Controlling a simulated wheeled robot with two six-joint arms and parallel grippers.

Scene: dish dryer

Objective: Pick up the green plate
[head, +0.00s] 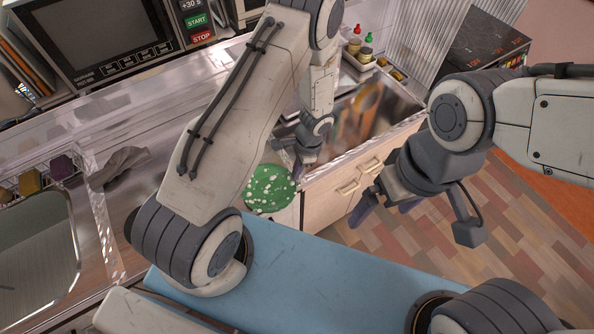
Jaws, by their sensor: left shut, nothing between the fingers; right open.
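The green plate (271,190) with white spots shows in the head view at the counter's front edge. My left arm link covers part of its left side. My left gripper (298,172) is shut and empty, pointing down right beside the plate's upper right rim; I cannot tell whether it touches the plate. My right gripper (385,207) is open and empty, to the right of the plate, in front of the cabinet and over the floor.
A microwave (100,35) stands at the upper left. A sink (40,250) and a grey cloth (120,165) are at the left. A wooden cabinet (345,190) is below the counter. The patterned floor at right is open.

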